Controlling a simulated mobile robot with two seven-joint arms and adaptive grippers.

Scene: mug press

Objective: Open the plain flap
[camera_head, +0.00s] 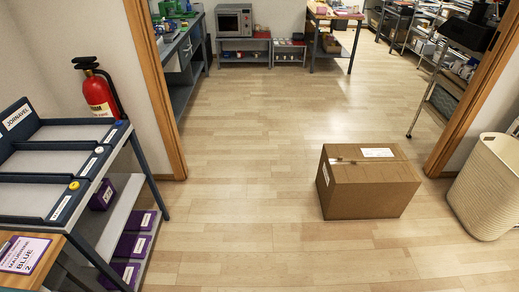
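A closed brown cardboard box (370,188) stands on the wooden floor right of the middle. A white label (377,153) lies on its top, and a strip of tape crosses the top. Another white label shows on its left side. The top looks flat and shut. I cannot tell which part is the plain flap. Neither of my grippers is in view.
A blue cart (88,138) with trays and purple bins stands at the left, near a red fire extinguisher (99,90). A beige basket (487,190) stands at the right by the doorway frame. The floor in front of the box is clear.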

